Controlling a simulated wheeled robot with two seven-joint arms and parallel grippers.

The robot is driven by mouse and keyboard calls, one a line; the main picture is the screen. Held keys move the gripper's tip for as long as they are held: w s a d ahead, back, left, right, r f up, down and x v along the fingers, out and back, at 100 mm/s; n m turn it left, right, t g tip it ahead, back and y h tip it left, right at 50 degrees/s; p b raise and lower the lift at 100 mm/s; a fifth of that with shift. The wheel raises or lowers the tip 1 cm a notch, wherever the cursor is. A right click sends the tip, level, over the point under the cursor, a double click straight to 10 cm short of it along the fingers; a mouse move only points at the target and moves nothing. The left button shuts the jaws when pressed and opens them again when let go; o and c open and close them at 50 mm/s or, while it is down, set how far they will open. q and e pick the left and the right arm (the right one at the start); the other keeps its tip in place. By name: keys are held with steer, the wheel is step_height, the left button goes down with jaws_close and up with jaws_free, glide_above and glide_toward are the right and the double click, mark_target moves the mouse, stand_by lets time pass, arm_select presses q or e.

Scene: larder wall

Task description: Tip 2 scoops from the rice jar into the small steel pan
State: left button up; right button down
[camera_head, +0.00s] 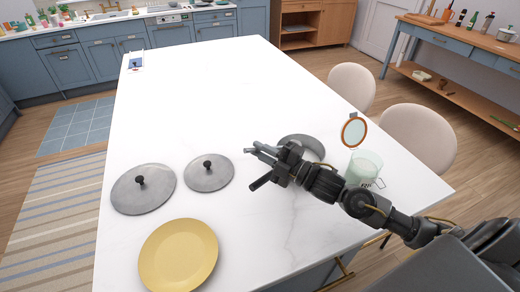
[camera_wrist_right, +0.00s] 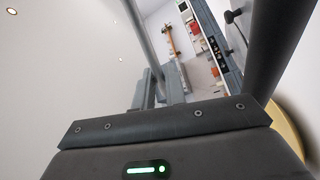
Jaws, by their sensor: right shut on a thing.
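The rice jar (camera_head: 364,166) is pale greenish glass and stands near the table's right edge. Its round lid (camera_head: 354,131) with an orange rim stands open. A round grey steel thing (camera_head: 303,145), which looks like the small pan, is partly hidden behind my right gripper. My right gripper (camera_head: 264,165) is over the table, left of the jar and at the near side of the pan. It is shut on a slim thing, probably the scoop; its bowl is not clear. A dark bar (camera_wrist_right: 278,55) shows in the right wrist view. My left gripper is not in view.
Two grey lids with black knobs (camera_head: 143,194) (camera_head: 209,174) lie left of my right gripper. A yellow plate (camera_head: 178,255) lies at the near edge. The far middle of the white table (camera_head: 220,90) is clear. Chairs (camera_head: 420,135) stand along its right side.

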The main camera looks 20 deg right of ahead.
steer(key=w+d+r+m+h+p, duration=0.2)
steer(key=w+d+r+m+p, duration=0.4)
steer(key=m+p, duration=0.8)
steer(key=shift+d+r+g, duration=0.3)
steer(key=shift+d+r, duration=0.55)
steer(key=shift+r, duration=0.3)
